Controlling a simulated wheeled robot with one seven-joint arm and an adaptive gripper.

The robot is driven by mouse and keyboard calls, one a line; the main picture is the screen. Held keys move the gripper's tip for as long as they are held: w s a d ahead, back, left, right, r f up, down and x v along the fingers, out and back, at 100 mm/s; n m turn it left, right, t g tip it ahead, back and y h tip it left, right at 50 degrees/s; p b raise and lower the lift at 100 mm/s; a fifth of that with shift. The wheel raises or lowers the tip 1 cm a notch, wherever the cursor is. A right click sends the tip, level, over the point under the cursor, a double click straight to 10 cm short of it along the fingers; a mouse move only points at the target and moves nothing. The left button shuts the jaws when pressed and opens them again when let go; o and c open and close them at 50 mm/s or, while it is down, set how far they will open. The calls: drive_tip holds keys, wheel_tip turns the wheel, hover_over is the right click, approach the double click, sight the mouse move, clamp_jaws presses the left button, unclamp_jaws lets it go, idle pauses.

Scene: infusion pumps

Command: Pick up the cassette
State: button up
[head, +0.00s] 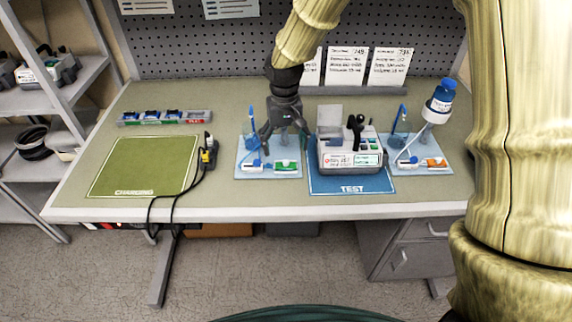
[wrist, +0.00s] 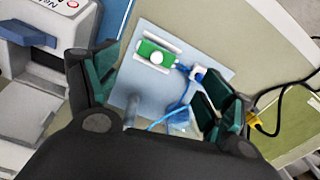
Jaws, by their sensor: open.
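A white cassette with a green label (head: 287,166) lies on the light blue tray (head: 247,172) left of the pump. In the wrist view the green cassette (wrist: 157,55) lies flat on the tray, with blue tubing and a white and blue fitting beside it. A second cassette with an orange label (head: 434,162) lies on the right tray (head: 404,170). My gripper (head: 284,143) is open and empty above the left tray, pointing down. In the wrist view its fingers (wrist: 160,82) spread to either side, with the green cassette showing between and beyond them, not touched.
A pump (head: 349,156) with a raised lid stands right of my gripper on the blue TEST mat (head: 338,188). A yellow plug with black cable (head: 208,152) lies left. The green CHARGING mat (head: 140,165) is clear.

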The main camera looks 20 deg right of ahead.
sight(286, 162)
drive_tip(key=shift+d+f+p, duration=0.2)
drive_tip(key=shift+f+p, duration=0.85)
drive_tip(key=shift+f, duration=2.4)
clamp_jaws()
